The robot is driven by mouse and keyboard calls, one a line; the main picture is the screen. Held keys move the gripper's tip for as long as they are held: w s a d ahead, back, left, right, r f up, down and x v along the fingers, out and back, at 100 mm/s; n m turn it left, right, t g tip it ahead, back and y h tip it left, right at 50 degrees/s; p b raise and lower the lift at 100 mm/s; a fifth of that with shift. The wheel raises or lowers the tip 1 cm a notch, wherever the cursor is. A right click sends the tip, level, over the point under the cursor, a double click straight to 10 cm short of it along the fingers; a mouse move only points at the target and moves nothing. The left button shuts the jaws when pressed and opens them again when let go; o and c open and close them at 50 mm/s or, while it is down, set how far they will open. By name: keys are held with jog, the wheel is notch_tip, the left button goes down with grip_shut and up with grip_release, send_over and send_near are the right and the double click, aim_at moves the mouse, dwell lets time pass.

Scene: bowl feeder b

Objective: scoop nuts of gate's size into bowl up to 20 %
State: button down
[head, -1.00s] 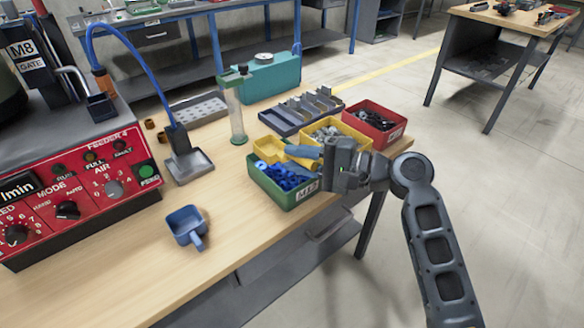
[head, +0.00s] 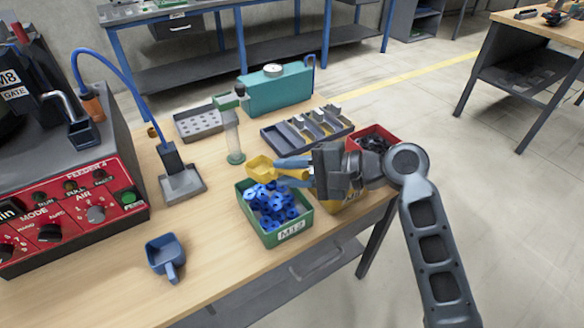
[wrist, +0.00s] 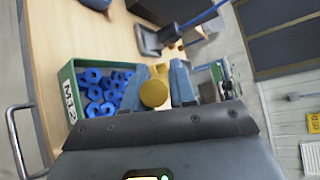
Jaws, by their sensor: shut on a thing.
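My gripper (head: 296,170) is shut on the yellow scoop (head: 261,168) and holds it over the back of the green M12 bin, which holds blue nuts (head: 272,205). I cannot tell whether the scoop holds anything. In the wrist view the scoop's round yellow handle end (wrist: 153,94) sits between the blue fingers. The yellow bin (head: 345,204) is mostly hidden behind my gripper. The gate label (head: 12,84) reads M8 and stands on the feeder at the left. A dark curved part (head: 10,132), perhaps the bowl, shows at the left edge; its inside is hidden.
The green bin (head: 291,234) stands at the table's front edge. A red bin (head: 388,134) of dark parts is behind my wrist. A blue scoop (head: 164,256) lies front left. A grey divided tray (head: 288,140), clear tube (head: 232,135) and teal box (head: 280,90) stand behind. The red feeder panel (head: 75,215) is left.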

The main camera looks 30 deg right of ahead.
jog(key=shift+w+f+b, duration=0.15)
jog(key=shift+f+b, duration=2.7)
jog(key=shift+f, duration=2.05)
jog(key=shift+d+r+p, duration=0.1)
jog(key=shift+r+p, duration=0.05)
jog(key=shift+p, duration=0.8)
jog(key=shift+p, duration=1.35)
jog(key=shift+r+p, duration=3.75)
jog(key=shift+r, duration=1.7)
jog(key=shift+s, duration=0.2)
